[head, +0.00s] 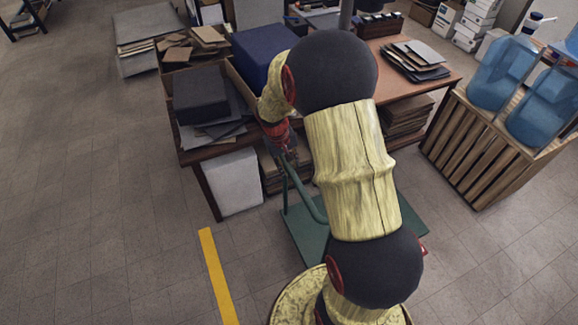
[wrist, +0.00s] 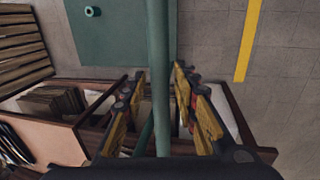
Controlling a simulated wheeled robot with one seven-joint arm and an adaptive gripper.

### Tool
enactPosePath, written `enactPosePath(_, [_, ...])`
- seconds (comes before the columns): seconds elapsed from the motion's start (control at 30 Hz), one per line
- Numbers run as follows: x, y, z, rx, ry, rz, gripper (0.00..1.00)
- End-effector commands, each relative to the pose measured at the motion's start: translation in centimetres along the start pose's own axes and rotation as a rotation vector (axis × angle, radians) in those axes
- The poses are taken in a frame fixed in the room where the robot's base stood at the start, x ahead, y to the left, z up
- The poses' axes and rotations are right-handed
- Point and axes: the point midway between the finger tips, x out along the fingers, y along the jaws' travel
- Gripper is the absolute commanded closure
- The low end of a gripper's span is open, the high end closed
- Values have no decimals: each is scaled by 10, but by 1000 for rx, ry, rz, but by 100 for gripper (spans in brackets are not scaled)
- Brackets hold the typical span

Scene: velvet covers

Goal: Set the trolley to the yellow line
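The trolley is green, with a flat deck (head: 300,240) and a tubular handle (head: 303,190); my arm covers much of it in the head view. The yellow line (head: 217,275) lies on the floor, left of the deck and apart from it. My gripper (head: 283,145) is at the upper end of the handle. In the wrist view the handle bar (wrist: 159,60) runs between the fingers of my gripper (wrist: 158,78), with gaps visible beside it; the fingers look open. That view also shows the deck (wrist: 108,40) and the yellow line (wrist: 248,40).
A wooden desk (head: 205,155) with boxes and boards stands behind the trolley, with a white panel (head: 232,182) below it. A slatted crate (head: 470,150) with blue water bottles (head: 500,75) is at the right. The floor at the left is clear.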

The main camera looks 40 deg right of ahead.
Motion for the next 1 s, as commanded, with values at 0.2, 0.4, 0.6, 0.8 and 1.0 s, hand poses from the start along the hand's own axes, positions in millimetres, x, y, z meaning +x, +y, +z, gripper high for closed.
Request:
enactPosePath(0.2, [0, 0, 0, 0, 0, 0, 85])
enactPosePath(0.4, [0, 0, 0, 0, 0, 0, 96])
enactPosePath(0.6, [0, 0, 0, 0, 0, 0, 100])
enactPosePath(0.8, [0, 0, 0, 0, 0, 0, 100])
enactPosePath(1.0, [0, 0, 0, 0, 0, 0, 100])
